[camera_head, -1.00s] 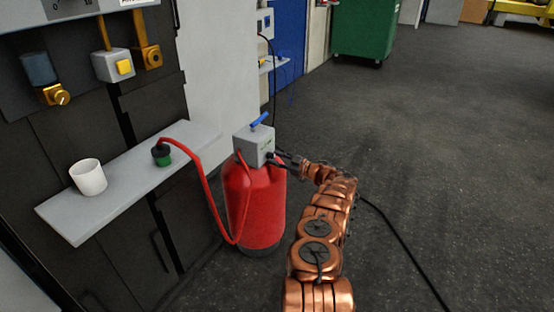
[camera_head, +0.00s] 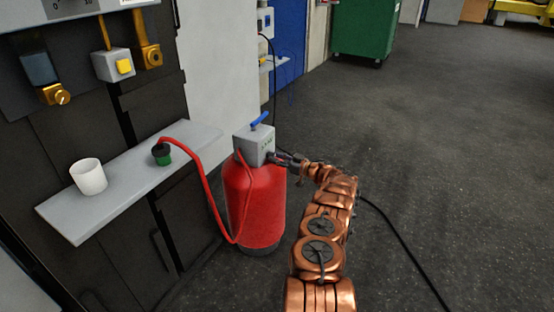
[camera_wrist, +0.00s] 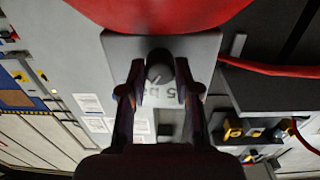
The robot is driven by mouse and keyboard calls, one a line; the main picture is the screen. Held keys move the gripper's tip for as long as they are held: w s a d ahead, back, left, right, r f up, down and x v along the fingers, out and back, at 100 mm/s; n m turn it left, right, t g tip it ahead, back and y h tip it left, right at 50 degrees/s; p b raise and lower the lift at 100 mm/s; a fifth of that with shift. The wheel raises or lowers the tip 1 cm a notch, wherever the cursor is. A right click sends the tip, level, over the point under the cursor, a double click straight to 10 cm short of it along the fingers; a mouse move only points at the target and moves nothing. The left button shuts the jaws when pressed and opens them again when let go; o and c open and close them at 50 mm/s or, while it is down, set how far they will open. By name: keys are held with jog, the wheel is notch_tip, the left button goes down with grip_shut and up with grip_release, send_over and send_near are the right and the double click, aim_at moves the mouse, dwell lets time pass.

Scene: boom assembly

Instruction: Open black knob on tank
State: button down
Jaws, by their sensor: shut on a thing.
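The red tank (camera_head: 258,205) stands on the floor beside the shelf, with a grey box (camera_head: 254,144) on top. A blue lever (camera_head: 260,119) sits on the box. My gripper (camera_head: 280,158) is at the right side of the box. In the wrist view, the black knob (camera_wrist: 160,66) sits on the face of the grey box (camera_wrist: 122,46), with the red tank (camera_wrist: 160,12) above it in that picture. My gripper (camera_wrist: 160,92) has its two fingers on either side of the knob and is shut on it. Markings reading "5 ba" show beside the knob, partly hidden.
A grey shelf (camera_head: 125,188) holds a white cup (camera_head: 88,177) and a black-and-green fitting (camera_head: 162,154). A red hose (camera_head: 208,190) runs from the fitting to the tank. A black cable (camera_head: 405,245) lies on the floor at right. Open floor lies beyond the arm.

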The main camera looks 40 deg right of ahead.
jog(key=c, duration=0.8)
grip_release()
jog(key=v, duration=1.2)
